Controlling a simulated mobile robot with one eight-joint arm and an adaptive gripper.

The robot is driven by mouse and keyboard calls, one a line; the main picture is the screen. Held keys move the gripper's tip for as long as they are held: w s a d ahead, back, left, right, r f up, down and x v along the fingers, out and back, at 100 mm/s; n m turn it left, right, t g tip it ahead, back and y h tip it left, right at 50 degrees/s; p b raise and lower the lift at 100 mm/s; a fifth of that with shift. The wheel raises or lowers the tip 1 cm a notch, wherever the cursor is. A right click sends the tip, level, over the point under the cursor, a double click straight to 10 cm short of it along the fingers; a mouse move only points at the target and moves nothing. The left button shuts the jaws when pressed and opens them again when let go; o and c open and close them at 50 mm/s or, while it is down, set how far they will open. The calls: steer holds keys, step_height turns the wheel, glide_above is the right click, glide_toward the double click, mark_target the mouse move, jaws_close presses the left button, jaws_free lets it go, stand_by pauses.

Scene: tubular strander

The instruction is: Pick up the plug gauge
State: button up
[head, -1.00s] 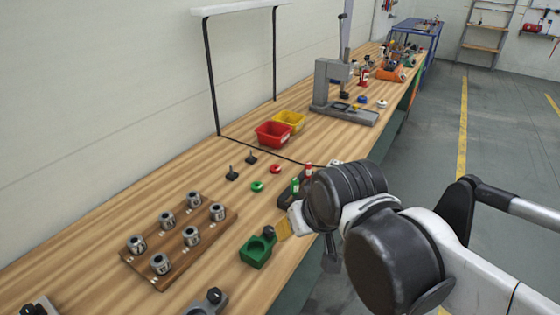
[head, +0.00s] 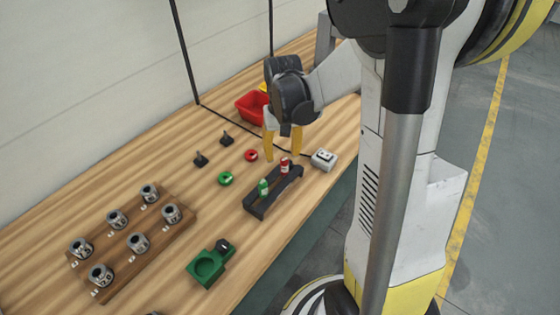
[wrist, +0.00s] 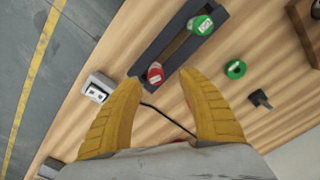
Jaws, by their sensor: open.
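The wrist view shows the red top (wrist: 155,72), the green top (wrist: 201,25) and the rack (wrist: 172,42). My gripper (head: 282,156) is open and empty, its yellow fingers pointing down by the red end. In the wrist view my gripper (wrist: 158,78) has the red top between its fingertips, with no contact visible.
A white box (head: 323,159) stands right of the rack. A green ring (head: 225,178), a red ring (head: 251,155) and dark knobs (head: 201,160) lie left. A green block (head: 209,266) and a wooden holder (head: 178,237) with several metal cylinders are nearer. A red bin (head: 250,108) is behind.

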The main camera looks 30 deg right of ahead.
mark_target(284, 166)
steer(key=f+b, duration=0.1)
steer(key=f, duration=0.3)
steer(key=d+f+b, duration=0.1)
steer(key=f, duration=0.2)
steer(key=shift+b, duration=0.35)
steer(key=shift+r, duration=0.1)
jaws_close()
